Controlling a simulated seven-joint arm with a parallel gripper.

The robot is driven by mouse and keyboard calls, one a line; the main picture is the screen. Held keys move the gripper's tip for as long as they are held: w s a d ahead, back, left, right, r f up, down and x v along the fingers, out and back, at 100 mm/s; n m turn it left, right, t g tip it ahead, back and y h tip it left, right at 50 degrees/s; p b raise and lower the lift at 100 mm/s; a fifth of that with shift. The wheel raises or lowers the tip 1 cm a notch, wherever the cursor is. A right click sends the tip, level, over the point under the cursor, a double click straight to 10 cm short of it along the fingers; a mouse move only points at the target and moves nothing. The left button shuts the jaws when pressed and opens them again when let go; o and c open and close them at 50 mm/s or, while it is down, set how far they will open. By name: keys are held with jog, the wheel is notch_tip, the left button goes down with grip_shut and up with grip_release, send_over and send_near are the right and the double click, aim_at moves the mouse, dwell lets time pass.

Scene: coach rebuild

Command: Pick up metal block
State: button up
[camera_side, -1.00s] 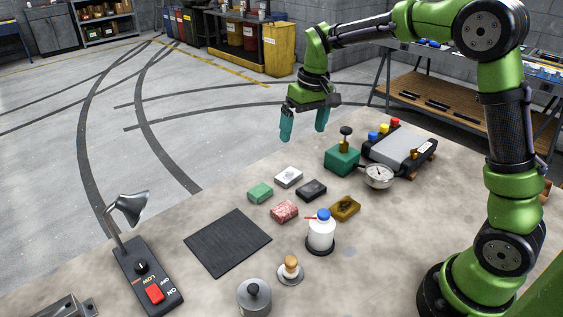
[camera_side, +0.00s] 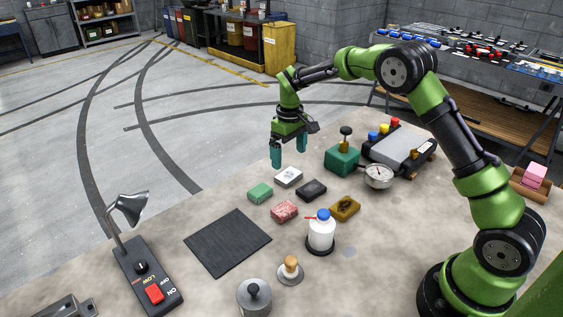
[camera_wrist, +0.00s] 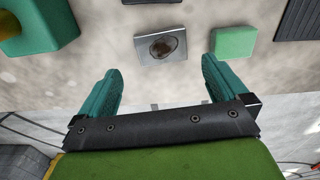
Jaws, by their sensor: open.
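The metal block (camera_side: 288,177) is a small silvery-grey block lying flat on the worktop, among several other small blocks. In the wrist view the metal block (camera_wrist: 147,55) has a brown oval spot on its top and lies just ahead of the gap between my fingertips. My gripper (camera_side: 289,160) points down with its teal fingers apart and empty, above the table near the far side of the metal block. In the wrist view both fingers of my gripper (camera_wrist: 161,66) show, spread wider than the block, with none touching it.
A green block (camera_side: 260,193) lies close to the left, a dark block (camera_side: 311,190) to the right, a red block (camera_side: 284,211) and a yellow-brown block (camera_side: 345,207) nearer. A teal device (camera_side: 342,160) stands right, a white bottle (camera_side: 321,232) nearer. A black mat (camera_side: 228,241) is bare.

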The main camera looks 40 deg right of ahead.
aim_at(288, 174)
jog(key=f, duration=0.6)
jog(key=shift+s+a+f, duration=0.1)
jog(key=shift+a+f, duration=0.1)
jog(key=shift+f, duration=0.05)
jog(key=c, duration=1.2)
